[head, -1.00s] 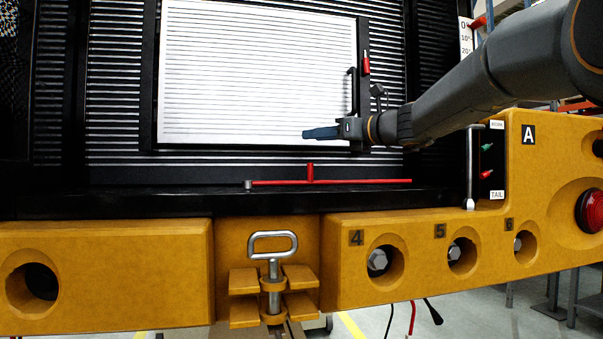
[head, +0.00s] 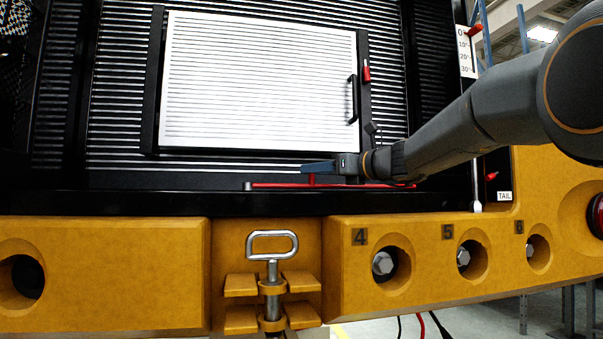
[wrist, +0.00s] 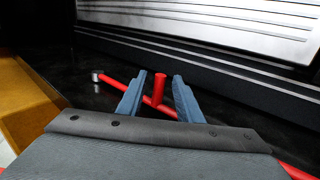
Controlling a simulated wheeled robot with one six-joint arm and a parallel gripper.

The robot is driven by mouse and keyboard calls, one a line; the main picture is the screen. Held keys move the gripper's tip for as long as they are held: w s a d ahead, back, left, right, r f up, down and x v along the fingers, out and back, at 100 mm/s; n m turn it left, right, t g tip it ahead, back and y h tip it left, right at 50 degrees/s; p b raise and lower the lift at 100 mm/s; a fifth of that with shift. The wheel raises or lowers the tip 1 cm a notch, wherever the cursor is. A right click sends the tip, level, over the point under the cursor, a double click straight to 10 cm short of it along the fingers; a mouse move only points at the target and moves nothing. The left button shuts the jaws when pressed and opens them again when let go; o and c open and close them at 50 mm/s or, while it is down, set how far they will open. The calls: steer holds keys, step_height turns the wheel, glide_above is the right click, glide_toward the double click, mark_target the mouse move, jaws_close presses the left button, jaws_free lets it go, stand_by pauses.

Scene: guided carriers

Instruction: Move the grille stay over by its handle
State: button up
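The grille stay (head: 270,185) is a thin red rod lying along the black ledge below the white grille panel, with a grey end piece at its left. Its short red handle stands up from the rod; in the wrist view the handle (wrist: 159,88) appears between my two blue fingers, with a gap on each side. My gripper (head: 308,167) is open and low over the ledge. In the head view its fingers hide the top of the handle, and the gripper covers part of the rod. I cannot tell how deep the handle sits between the fingers.
The white slatted panel (head: 260,85) with a black handle (head: 352,100) and red catch (head: 366,71) stands behind the ledge. A yellow bumper (head: 120,270) runs in front, with a steel pin (head: 272,270) in the middle. The ledge left of the rod is clear.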

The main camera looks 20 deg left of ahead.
steer(key=p+x, duration=0.2)
steer(key=x, duration=0.4)
jaws_close()
